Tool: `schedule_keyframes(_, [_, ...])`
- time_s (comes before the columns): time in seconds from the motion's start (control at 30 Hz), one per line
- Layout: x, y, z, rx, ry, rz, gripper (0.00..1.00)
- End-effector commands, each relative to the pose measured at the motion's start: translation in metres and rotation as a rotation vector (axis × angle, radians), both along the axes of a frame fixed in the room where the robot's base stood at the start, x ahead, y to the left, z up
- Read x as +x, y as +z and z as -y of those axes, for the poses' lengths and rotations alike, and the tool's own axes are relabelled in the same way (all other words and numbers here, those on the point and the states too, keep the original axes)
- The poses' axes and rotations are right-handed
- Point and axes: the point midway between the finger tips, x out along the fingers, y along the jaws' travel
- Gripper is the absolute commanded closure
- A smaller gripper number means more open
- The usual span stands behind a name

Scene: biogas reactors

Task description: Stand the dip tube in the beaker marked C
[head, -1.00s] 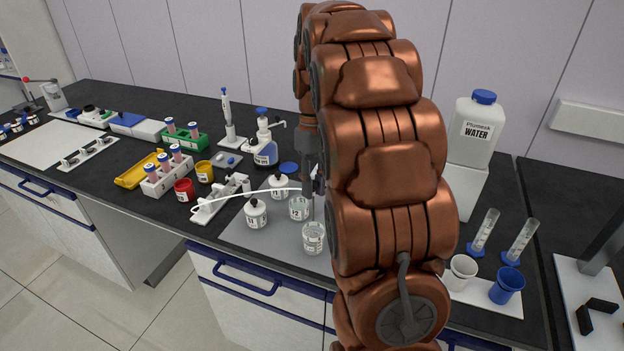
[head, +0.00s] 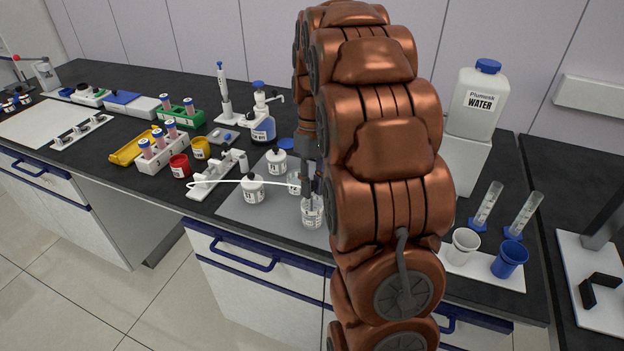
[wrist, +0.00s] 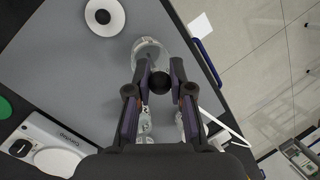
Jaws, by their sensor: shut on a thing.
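My gripper (head: 309,190) points down over the front clear beaker (head: 312,217), partly hidden by my arm. In the wrist view my gripper (wrist: 159,80) is shut on the dip tube (wrist: 160,84), whose dark round top shows between the fingers. The front beaker (wrist: 148,48) is at the fingertips there. The tube's lower end is hidden, so I cannot tell whether it is inside that beaker. A thin white hose (head: 240,182) runs left from near my gripper. A second clear beaker (head: 294,186) stands just behind. The beaker marks are too small to read.
White bottles (head: 252,189) and (head: 276,161) stand close left on the grey mat (head: 232,206). A white rack (head: 219,175) is further left. A white cup (head: 463,246) and a blue cup (head: 509,258) stand right, beyond my arm.

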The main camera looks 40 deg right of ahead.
Motion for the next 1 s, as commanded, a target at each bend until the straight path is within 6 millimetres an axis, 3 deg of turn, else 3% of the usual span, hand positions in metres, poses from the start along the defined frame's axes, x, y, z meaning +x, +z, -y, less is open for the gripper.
schedule_keyframes(0.47, [0.0005,-0.0101,0.0001,-0.001,0.0,0.002,1.0])
schedule_keyframes(0.5, [0.0005,-0.01,0.0001,-0.001,0.0,0.002,0.76])
schedule_keyframes(0.7, [0.0006,-0.0099,0.0001,-0.001,0.0,0.002,0.55])
schedule_keyframes(0.77, [0.0006,-0.0099,0.0001,-0.001,0.0,0.002,0.5])
schedule_keyframes(1.0, [0.0006,-0.0099,0.0001,-0.001,0.0,0.002,0.47])
